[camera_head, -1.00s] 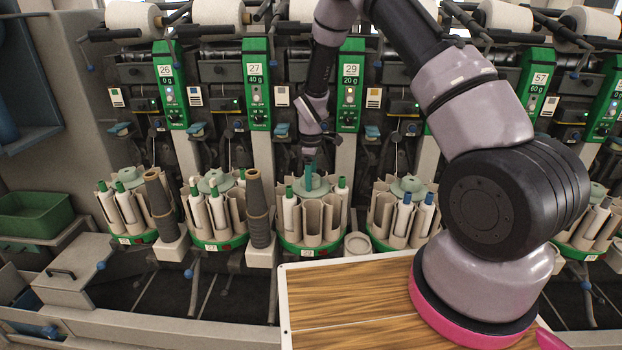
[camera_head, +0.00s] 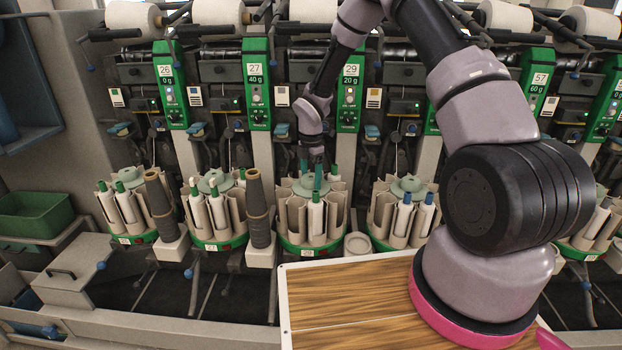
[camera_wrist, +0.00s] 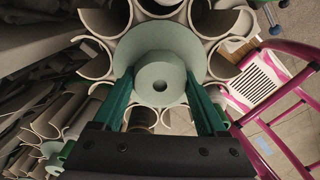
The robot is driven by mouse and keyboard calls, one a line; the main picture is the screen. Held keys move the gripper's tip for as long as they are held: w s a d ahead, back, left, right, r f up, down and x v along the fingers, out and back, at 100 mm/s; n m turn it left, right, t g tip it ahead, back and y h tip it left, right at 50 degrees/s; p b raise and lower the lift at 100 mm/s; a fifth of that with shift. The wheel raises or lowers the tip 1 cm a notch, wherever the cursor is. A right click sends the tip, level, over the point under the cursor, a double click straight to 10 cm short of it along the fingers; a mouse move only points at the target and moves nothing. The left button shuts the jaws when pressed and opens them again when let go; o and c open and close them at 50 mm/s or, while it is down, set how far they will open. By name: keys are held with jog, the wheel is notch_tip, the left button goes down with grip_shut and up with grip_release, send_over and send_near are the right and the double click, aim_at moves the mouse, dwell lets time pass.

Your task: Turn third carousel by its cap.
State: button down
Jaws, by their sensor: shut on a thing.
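The third carousel (camera_head: 322,249) has a green base, a ring of grey-beige curved pockets and a grey-green cap (camera_head: 300,187) on top. My gripper (camera_head: 311,183) comes down onto this cap from above, its green fingers on either side of the cap's centre. In the wrist view the round cap (camera_wrist: 150,37) has a raised knob (camera_wrist: 160,75) with a dark hole. The fingers are closed against the knob's two sides. A white bobbin with a green tip (camera_head: 315,214) stands in a front pocket, and another (camera_head: 333,172) shows behind.
Similar carousels stand left (camera_head: 217,219) and right (camera_head: 401,213). A dark cone stack (camera_head: 259,212) stands close to the left of the third carousel. A small empty cup (camera_head: 357,246) is at its right. A wood-topped surface (camera_head: 350,300) lies in front.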

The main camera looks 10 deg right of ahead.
jog(key=shift+n, duration=0.6)
grip_release()
jog(key=shift+d, duration=0.1)
jog(key=shift+r, duration=0.1)
notch_tip(320, 180, up, 11)
jog(key=shift+f, duration=0.2)
